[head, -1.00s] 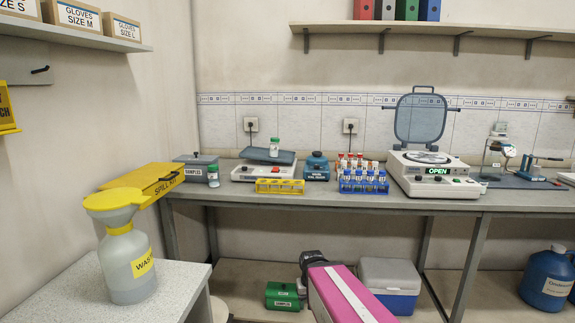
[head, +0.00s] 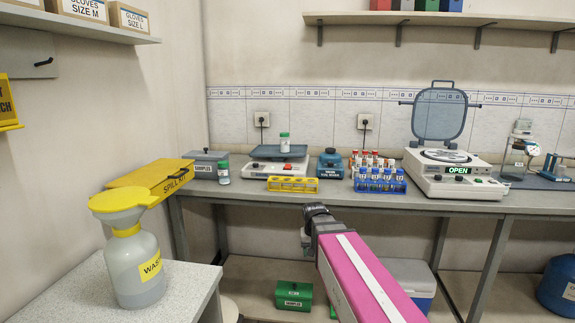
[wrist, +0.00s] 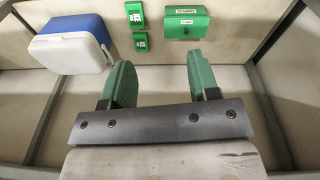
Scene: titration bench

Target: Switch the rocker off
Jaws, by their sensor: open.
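The rocker (head: 279,168) is a low white device on the bench with a dark blue-grey platform (head: 278,153) on top and a small red mark, probably its switch, on the front. The yellow rack in front hides part of the rocker's front. My gripper (head: 306,238) is in front of the bench's front edge, below and right of the rocker, touching nothing visible. In the wrist view its two green finger pads (wrist: 160,80) are apart with nothing between them. The rocker is not in the wrist view.
A waste bottle (head: 134,265) stands at left. A cooler (wrist: 70,45) and green boxes (wrist: 186,22) are below.

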